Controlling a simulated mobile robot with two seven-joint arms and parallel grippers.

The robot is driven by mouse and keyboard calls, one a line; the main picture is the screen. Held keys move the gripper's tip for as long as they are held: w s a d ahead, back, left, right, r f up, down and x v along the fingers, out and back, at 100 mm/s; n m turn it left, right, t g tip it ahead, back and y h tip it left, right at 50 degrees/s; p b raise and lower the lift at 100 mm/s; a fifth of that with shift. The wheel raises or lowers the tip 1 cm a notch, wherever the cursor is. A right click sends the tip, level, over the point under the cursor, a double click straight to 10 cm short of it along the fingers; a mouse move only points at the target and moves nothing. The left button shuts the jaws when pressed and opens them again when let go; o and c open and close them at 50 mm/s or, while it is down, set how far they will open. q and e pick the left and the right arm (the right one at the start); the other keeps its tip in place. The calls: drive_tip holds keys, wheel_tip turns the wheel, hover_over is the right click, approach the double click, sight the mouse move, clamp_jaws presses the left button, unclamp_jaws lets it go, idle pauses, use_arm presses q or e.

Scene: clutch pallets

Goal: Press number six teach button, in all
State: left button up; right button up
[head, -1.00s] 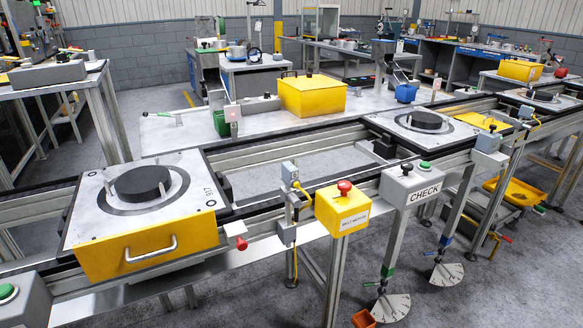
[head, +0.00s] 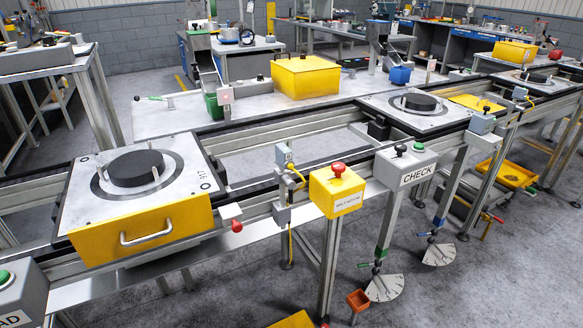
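No button marked six is readable in the head view. A grey box lettered CHECK (head: 406,175) carries a green button (head: 418,147) and a black knob (head: 401,149). A yellow box (head: 337,196) with small unreadable lettering carries a red mushroom button (head: 338,168). A grey box (head: 18,302), cut off at the lower left with lettering ending in AD, has a green button (head: 4,277). Neither of my grippers is in view.
A pallet with a black disc (head: 134,169) and yellow front sits on the conveyor at left; another pallet (head: 394,119) sits further right. A yellow lidded box (head: 306,78) stands on the table behind.

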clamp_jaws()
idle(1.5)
